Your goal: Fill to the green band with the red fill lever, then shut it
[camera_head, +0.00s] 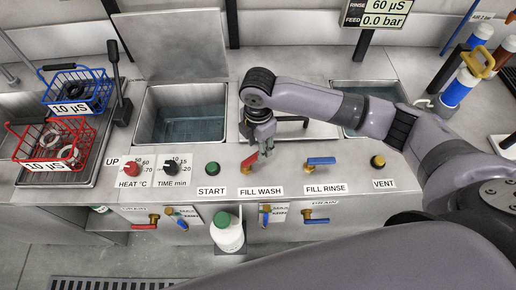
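The red fill lever (249,161) is on the sloped front panel above the FILL WASH label (261,191). It slants up to the right. My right gripper (266,152) reaches down from above, its fingertips just right of the lever's upper end. I cannot tell whether they touch it or how far apart they are. The wash tank (154,97) behind the panel holds bluish liquid low inside. I cannot make out a green band in it. My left gripper is not in view.
A blue-handled FILL RINSE lever (320,161) and a yellow VENT knob (377,161) sit to the right. The green START button (212,167) is to the left. Blue (83,86) and red (77,150) baskets stand at far left. A white bottle (227,234) stands below the panel.

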